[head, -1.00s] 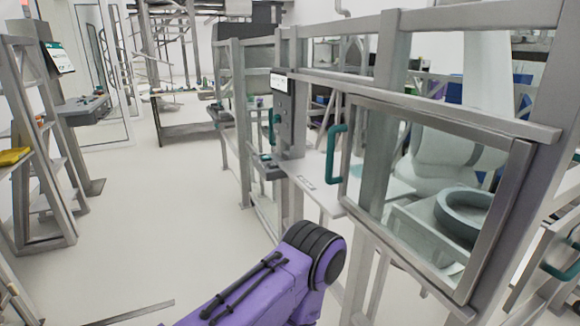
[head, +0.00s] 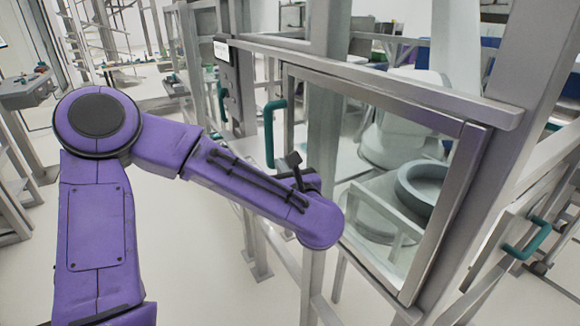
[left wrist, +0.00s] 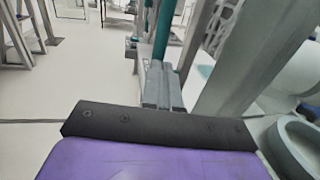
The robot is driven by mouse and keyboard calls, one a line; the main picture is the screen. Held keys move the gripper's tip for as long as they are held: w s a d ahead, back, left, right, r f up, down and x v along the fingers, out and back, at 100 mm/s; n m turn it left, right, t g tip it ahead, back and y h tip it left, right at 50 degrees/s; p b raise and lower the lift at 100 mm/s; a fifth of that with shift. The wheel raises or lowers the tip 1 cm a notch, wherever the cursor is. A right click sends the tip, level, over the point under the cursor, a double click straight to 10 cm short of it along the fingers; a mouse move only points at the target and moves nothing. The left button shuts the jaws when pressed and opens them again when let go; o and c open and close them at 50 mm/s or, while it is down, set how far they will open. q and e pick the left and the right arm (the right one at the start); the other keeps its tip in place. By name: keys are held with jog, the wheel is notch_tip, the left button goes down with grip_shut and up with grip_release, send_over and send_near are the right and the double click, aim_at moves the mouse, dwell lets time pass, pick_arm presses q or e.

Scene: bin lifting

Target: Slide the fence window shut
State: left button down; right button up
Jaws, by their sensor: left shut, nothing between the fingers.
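The fence window (head: 462,185) is a grey-framed clear pane on the fence at the right of the head view. Its upright teal handle (head: 270,133) is on its left edge, with a gap between it and the fence post on the left. My left gripper (left wrist: 162,88) has its grey fingers together and empty in the left wrist view. The teal handle (left wrist: 166,35) stands just beyond the fingertips; I cannot tell whether they touch it. In the head view the left gripper (head: 293,162) shows only as a dark part beside my purple wrist. My right gripper is not in view.
A fence post with a control box (head: 224,50) and a second teal handle (head: 221,100) stands left of the window. A grey top rail (head: 380,75) runs above the pane. A grey ring-shaped part (head: 420,185) lies behind it. A teal-handled panel (head: 525,240) is at lower right.

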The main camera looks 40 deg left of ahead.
aim_at(270, 147)
pick_arm(q)
jog(key=p+x, duration=0.3)
jog(key=x, duration=0.3)
jog(key=shift+w+a+r, duration=0.15)
jog(key=shift+w+a, duration=0.05)
jog(key=shift+a, duration=0.1)
jog(key=shift+w+a, duration=0.15)
jog(key=shift+a, duration=0.15)
jog(key=shift+w+a, duration=0.25)
jog(key=shift+f, duration=0.25)
